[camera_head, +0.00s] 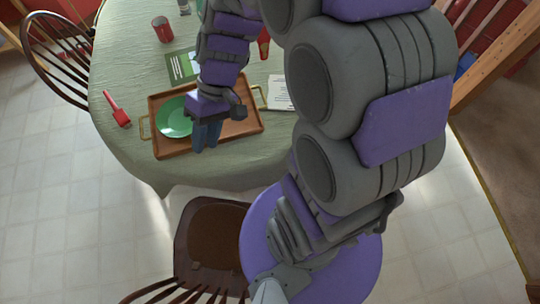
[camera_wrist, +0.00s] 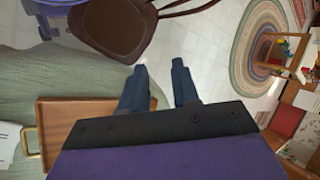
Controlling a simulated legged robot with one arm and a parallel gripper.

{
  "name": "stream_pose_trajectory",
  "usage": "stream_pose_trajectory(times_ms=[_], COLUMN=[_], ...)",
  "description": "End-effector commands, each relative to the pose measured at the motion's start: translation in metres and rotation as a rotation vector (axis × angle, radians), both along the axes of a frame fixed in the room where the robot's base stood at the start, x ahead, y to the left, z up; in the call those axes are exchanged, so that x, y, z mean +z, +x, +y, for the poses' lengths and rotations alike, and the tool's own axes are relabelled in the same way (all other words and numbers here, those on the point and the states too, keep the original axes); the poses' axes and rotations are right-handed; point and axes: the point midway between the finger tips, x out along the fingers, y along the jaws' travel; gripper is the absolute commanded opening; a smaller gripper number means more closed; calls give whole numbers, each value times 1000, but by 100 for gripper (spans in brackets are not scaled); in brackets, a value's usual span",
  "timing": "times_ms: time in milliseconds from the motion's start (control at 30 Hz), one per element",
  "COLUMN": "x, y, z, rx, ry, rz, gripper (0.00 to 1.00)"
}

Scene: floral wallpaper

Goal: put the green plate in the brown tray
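The green plate (camera_head: 174,117) appears to lie in the left part of the brown tray (camera_head: 232,122), a shallow rectangular tray with gold handles on the table. My forearm hides part of the plate's right side. My gripper (camera_head: 206,146) hangs over the tray's front, just right of the plate. In the wrist view the two dark fingers (camera_wrist: 158,68) stand apart with nothing between them. The wrist view also shows a corner of the tray (camera_wrist: 75,115) and one handle, but not the plate.
The table (camera_head: 135,60) has a pale green cloth. A red utensil (camera_head: 118,110) lies left of the tray, and a red cup (camera_head: 162,29) stands behind. A green booklet (camera_head: 181,66) and paper (camera_head: 279,92) lie nearby. A brown chair (camera_head: 210,240) stands in front.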

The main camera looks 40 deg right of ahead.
Motion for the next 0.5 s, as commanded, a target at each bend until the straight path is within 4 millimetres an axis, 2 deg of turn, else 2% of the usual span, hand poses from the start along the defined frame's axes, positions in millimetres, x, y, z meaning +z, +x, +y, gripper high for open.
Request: stream_pose_trajectory(times_ms=[100,500], x=[9,27], y=[-27,-103], z=[-6,-48], rx=[3,-71], ry=[-100,-431], rz=[3,-22], gripper=[30,30])
